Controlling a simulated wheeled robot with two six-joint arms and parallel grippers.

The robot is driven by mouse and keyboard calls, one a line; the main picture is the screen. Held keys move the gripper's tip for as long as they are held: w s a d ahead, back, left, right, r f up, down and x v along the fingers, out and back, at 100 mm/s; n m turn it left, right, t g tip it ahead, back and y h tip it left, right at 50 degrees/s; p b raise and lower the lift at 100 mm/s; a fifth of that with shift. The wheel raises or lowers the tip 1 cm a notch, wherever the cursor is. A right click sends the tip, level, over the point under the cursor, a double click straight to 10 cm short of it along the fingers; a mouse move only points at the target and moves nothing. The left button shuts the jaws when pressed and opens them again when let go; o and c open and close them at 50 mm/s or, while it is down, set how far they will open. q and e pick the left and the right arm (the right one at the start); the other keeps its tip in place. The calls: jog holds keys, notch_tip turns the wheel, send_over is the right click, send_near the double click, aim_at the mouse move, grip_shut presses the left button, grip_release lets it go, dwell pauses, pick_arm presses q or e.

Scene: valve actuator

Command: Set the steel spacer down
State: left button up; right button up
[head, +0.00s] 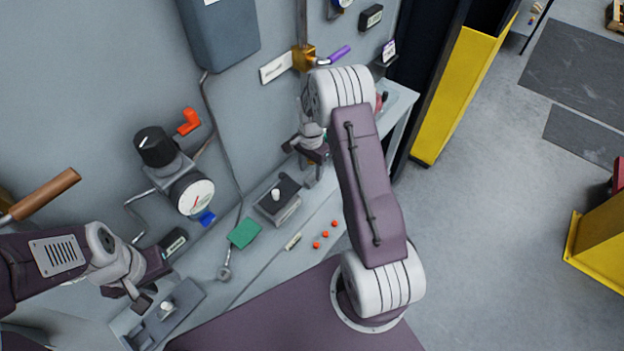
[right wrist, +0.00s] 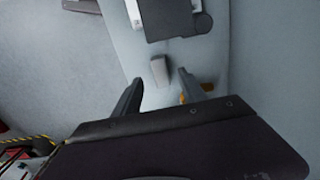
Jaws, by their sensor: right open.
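The steel spacer looks to be the small grey block (right wrist: 158,70) in the right wrist view. It appears to stand on the pale bench surface, between and just beyond the tips of my right gripper (right wrist: 158,88). The fingers are apart, with a gap on each side of the block. In the head view my right gripper (head: 306,154) is over the bench near the wall, partly hidden by my arm. A small grey piece (head: 310,176) shows just below it. My left gripper (head: 130,296) hangs at the lower left, its fingers apart with nothing seen between them.
A dark box with a white knob (head: 276,204) stands on the bench left of my right gripper. A green pad (head: 244,233) and several orange buttons (head: 325,234) lie nearer. A grey tray (head: 185,303) is beside my left gripper. A gauge (head: 193,194) and pipes line the wall.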

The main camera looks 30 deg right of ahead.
aim_at(312, 178)
jog(key=shift+a, duration=0.2)
jog(key=shift+f+p, duration=0.35)
jog(key=f, duration=0.2)
jog(key=d+f+p, duration=0.1)
jog(key=f, duration=0.1)
jog(key=shift+w+f+p, duration=0.1)
jog(key=shift+f+p, duration=0.05)
jog(key=shift+p, duration=0.15)
jog(key=shift+f, duration=0.25)
jog(key=shift+a, duration=0.15)
jog(key=shift+r, duration=0.1)
jog(key=c, duration=0.6)
grip_shut()
